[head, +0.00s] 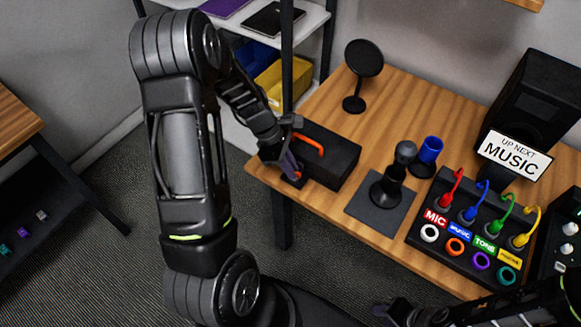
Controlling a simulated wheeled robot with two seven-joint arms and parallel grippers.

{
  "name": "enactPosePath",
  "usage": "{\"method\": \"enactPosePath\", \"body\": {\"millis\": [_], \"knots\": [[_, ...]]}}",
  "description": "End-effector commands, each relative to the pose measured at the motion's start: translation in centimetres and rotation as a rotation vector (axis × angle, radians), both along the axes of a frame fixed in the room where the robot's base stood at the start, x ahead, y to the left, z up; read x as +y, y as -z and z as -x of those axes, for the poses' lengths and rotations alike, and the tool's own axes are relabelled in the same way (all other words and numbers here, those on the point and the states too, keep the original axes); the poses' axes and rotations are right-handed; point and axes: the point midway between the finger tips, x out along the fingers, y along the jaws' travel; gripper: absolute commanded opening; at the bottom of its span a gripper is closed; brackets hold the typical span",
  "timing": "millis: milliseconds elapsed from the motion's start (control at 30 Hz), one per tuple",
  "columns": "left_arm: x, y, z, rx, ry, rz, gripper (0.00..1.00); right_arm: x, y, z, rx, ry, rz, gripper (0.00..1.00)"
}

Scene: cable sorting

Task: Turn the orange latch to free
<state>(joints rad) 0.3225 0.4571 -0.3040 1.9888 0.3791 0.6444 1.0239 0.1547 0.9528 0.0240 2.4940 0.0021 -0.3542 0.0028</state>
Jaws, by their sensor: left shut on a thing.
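A black box (332,160) sits at the left end of the wooden table, with a curved orange bar (309,144) across its top. A small orange piece (298,176), which looks like the latch, shows low at the box's left end. My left gripper (292,171) reaches down against that end, and its fingers are closed at the small orange piece. The fingers hide most of it, so its angle cannot be read. My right gripper (386,312) is low at the bottom edge, away from the box, and its jaws are too dark to read.
Right of the box, a grey mat (366,217) holds a dark upright plug-like stand (388,190). A shelf post (288,60) rises close behind my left gripper.

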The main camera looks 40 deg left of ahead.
Motion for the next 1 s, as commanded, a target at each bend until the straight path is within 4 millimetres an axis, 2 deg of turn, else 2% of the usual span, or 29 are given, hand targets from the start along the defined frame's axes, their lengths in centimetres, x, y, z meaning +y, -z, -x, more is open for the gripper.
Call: {"method": "enactPosePath", "body": {"millis": [433,1000], "knots": [[0.09,0.01,-0.38,-0.001,0.296,-0.001,0.00,0.01,0.26,-0.02,-0.001,-0.001,-0.001,0.36],[0.10,-0.05,-0.41,-0.002,0.360,0.000,0.00,0.02,0.29,-0.04,-0.001,-0.001,-0.001,0.36]]}}
